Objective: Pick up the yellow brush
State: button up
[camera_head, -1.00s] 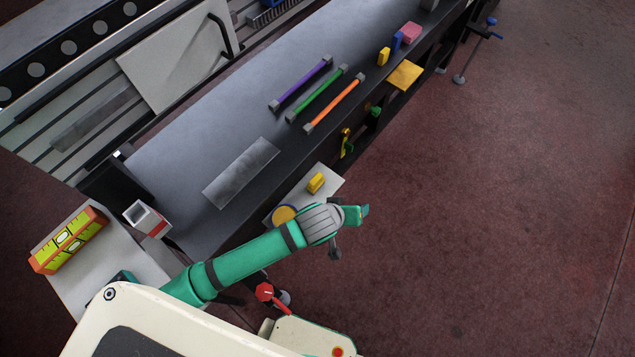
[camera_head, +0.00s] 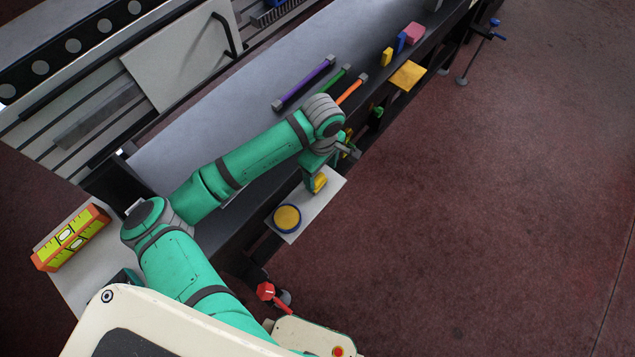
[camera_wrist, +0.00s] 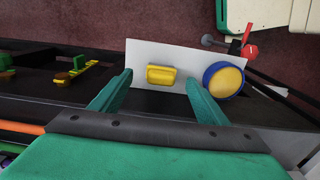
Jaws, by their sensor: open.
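The yellow brush (camera_head: 320,183) lies on a white board (camera_head: 328,198) at the table's front edge, partly hidden behind my gripper in the head view. In the wrist view the yellow brush (camera_wrist: 161,76) shows whole, a small block with a raised grip. My gripper (camera_wrist: 158,95) is open, with one green finger on each side of the brush in that view. The gripper (camera_head: 313,181) is above the board. Nothing is between the fingers that I can see as held; whether they touch the brush cannot be told.
A blue-rimmed yellow round item (camera_head: 287,219) sits on the same board, close to the brush; it also shows in the wrist view (camera_wrist: 223,79). Purple (camera_head: 303,84) and orange (camera_head: 352,89) bars lie on the table. Open floor is at the right.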

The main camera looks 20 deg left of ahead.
aim_at(319, 178)
notch_tip(319, 178, down, 2)
jog(key=shift+a+f, duration=0.3)
jog(key=shift+f, duration=1)
jog(key=shift+a+f, duration=0.2)
jog(key=shift+f, duration=0.95)
jog(key=c, duration=1.1)
jog(key=shift+d, duration=0.1)
jog(key=shift+c, duration=0.2)
